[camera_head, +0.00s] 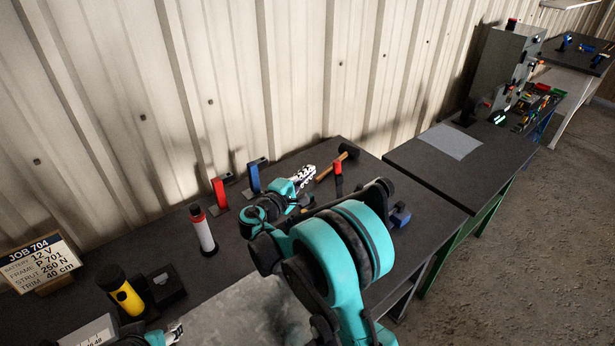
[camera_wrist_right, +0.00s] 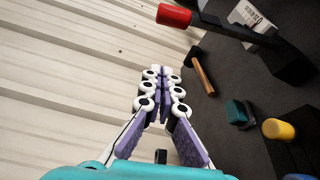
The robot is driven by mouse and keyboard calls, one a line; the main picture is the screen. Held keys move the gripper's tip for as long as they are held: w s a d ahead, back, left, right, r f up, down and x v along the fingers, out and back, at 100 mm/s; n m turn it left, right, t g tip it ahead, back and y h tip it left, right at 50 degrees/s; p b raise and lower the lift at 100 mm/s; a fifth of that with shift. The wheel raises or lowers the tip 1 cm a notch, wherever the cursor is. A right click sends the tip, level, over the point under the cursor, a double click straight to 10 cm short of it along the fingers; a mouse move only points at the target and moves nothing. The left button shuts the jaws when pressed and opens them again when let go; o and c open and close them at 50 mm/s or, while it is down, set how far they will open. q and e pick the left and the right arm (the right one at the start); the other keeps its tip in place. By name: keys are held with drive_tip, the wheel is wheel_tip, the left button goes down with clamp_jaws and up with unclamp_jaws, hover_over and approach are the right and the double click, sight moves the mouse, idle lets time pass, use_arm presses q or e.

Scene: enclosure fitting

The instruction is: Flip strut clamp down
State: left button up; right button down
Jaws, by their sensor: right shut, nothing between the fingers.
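A clamp with a red-tipped black lever, apparently the strut clamp (camera_head: 338,181), is on the dark bench just right of my right gripper (camera_head: 306,174). In the right wrist view its red grip (camera_wrist_right: 174,15) is at the top, with a black arm running right to a dark body. My right gripper also shows there (camera_wrist_right: 161,74), its jaws shut and empty, apart from the lever in the picture. The lever appears raised in the head view. My left gripper (camera_head: 175,332) is partly visible at the bottom left edge; its jaw state is unclear.
A hammer (camera_head: 330,166) lies behind the clamp. A blue block (camera_head: 400,216) is right of my arm. A job sign (camera_head: 40,264) stands at far left.

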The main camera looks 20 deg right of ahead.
sight(338, 185)
drive_tip(key=d+b, duration=0.2)
drive_tip(key=d, duration=0.4)
drive_tip(key=shift+w+d, duration=0.15)
drive_tip(key=shift+d, duration=0.1)
drive_tip(key=shift+r, duration=0.15)
